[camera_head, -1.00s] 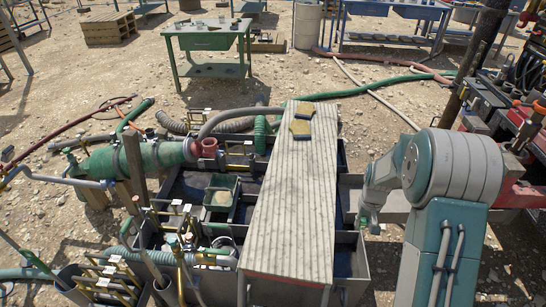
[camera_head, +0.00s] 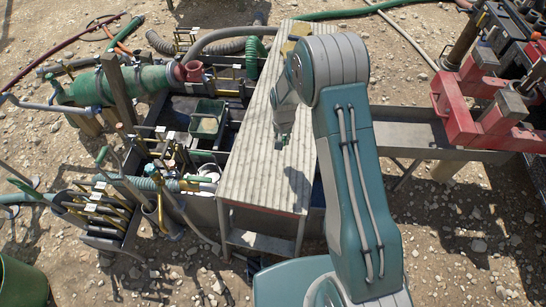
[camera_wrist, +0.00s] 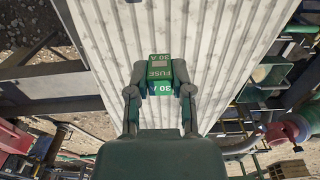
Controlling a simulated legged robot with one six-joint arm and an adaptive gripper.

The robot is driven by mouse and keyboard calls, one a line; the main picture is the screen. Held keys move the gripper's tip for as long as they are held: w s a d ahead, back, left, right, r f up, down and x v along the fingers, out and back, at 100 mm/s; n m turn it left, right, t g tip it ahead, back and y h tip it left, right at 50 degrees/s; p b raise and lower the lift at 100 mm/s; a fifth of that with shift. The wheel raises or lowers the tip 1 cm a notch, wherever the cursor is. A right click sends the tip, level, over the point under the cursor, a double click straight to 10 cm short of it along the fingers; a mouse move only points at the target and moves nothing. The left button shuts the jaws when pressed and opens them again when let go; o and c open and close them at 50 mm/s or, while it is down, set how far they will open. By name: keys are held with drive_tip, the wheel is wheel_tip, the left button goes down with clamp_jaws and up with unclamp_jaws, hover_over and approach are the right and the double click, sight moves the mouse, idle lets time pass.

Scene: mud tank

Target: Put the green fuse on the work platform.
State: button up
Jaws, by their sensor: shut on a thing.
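The green fuse (camera_wrist: 159,68), a small block with white "FUSE 30 A" lettering, is between the fingertips of my gripper (camera_wrist: 160,92) in the wrist view. The gripper is shut on its sides. The pale corrugated work platform (camera_wrist: 110,30) lies beneath the fuse. In the head view my gripper (camera_head: 282,138) hangs over the middle of the platform (camera_head: 255,180). A shadow on the boards sits apart from it, so it appears to be above the surface. The fuse cannot be made out in the head view.
A tan pad (camera_head: 298,30) lies at the platform's far end, partly behind my arm. Left of the platform are dark tank compartments with a green bin (camera_head: 208,120) and a green pump (camera_head: 135,84). Red metal equipment (camera_head: 470,105) stands to the right. The platform's near half is clear.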

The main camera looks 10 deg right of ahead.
hover_over(273, 166)
drive_tip(key=d, duration=0.2)
drive_tip(key=f, duration=0.4)
drive_tip(key=shift+w+a+f, duration=0.1)
drive_tip(key=shift+w+a, duration=0.05)
drive_tip(key=shift+w, duration=0.15)
drive_tip(key=shift+s+a+f, duration=0.1)
drive_tip(key=shift+a+f, duration=0.1)
drive_tip(key=shift+a, duration=0.1)
drive_tip(key=shift+s+a+f, duration=0.4)
drive_tip(key=shift+a+f, duration=0.3)
drive_tip(key=shift+a, duration=0.05)
wheel_tip(273, 166, down, 2)
drive_tip(key=shift+w+d+f, duration=0.1)
drive_tip(key=shift+f, duration=0.15)
drive_tip(key=shift+d+f, duration=0.15)
drive_tip(key=shift+d, duration=0.15)
drive_tip(key=o, duration=0.8)
drive_tip(key=shift+c, duration=0.2)
drive_tip(key=shift+o, duration=0.2)
drive_tip(key=shift+a, duration=0.2)
